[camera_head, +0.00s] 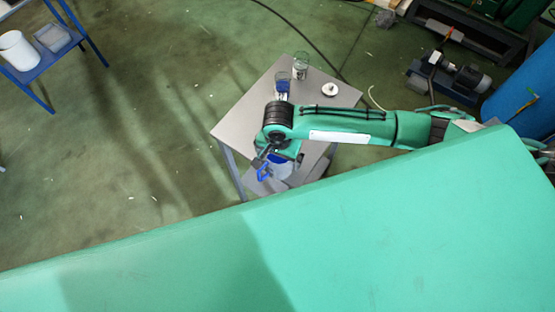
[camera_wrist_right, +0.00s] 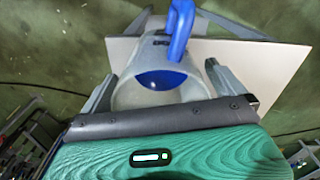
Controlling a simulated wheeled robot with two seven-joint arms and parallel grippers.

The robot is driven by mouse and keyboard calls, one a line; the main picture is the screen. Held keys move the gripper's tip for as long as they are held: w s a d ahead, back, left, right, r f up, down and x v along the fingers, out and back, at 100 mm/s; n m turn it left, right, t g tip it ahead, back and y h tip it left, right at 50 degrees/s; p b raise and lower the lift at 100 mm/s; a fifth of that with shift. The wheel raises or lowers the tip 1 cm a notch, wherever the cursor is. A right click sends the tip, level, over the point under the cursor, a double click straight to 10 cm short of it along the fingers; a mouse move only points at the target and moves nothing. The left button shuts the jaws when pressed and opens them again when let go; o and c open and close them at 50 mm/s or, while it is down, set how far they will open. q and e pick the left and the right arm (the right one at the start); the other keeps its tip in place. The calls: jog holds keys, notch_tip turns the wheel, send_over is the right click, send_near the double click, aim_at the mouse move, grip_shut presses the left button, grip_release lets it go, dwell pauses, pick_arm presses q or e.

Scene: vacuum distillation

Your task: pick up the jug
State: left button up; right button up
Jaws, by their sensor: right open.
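The jug (camera_wrist_right: 149,80) is a translucent vessel with blue inside it and a blue handle. In the right wrist view it lies between the two fingers of my right gripper (camera_wrist_right: 163,88), which is open with a finger on either side. In the head view the jug (camera_head: 281,167) is partly hidden under my right gripper (camera_head: 272,160), and its blue handle (camera_head: 263,173) shows at the left. I cannot tell whether the fingers touch the jug. My left gripper is not in view.
A grey table (camera_head: 240,127) stands below my right arm. It carries a glass with blue content (camera_head: 283,85), a clear jar (camera_head: 300,66) and a small white dish (camera_head: 330,89). A blue rack (camera_head: 45,62) with white containers is at upper left. Open floor lies between.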

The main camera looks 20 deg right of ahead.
jog(key=c, duration=1.3)
jog(key=shift+o, duration=0.2)
jog(key=shift+r, duration=0.25)
